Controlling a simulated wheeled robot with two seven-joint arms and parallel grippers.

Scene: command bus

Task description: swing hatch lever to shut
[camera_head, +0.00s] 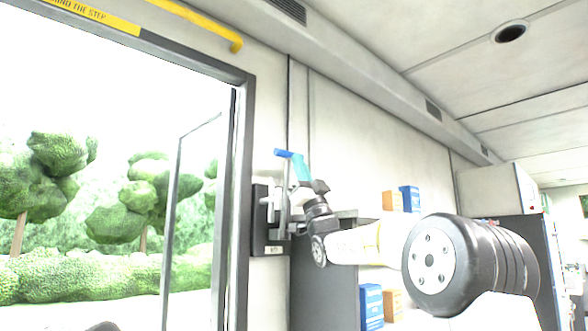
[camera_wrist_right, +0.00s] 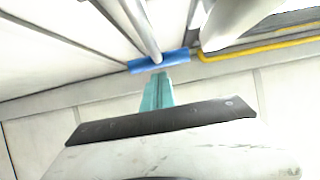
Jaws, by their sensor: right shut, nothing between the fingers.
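The hatch lever is a metal rod (camera_head: 284,195) with a blue crossbar grip (camera_head: 282,153) at its top. It stands nearly upright from a dark wall plate (camera_head: 257,238) beside the doorway. My right gripper (camera_head: 300,168), with teal fingers, is shut and points up just right of the rod, below the grip. In the right wrist view the blue grip (camera_wrist_right: 158,61) lies across the tips of the shut teal fingers (camera_wrist_right: 158,88), with nothing between them. I cannot tell whether they touch the grip. My left gripper is not in view.
The open doorway with a dark frame (camera_head: 240,160) is left of the lever, with trees outside. A yellow rail (camera_head: 200,24) runs above. Blue and tan boxes (camera_head: 371,306) are on shelves behind my right arm. A grey cabinet (camera_head: 522,250) stands farther right.

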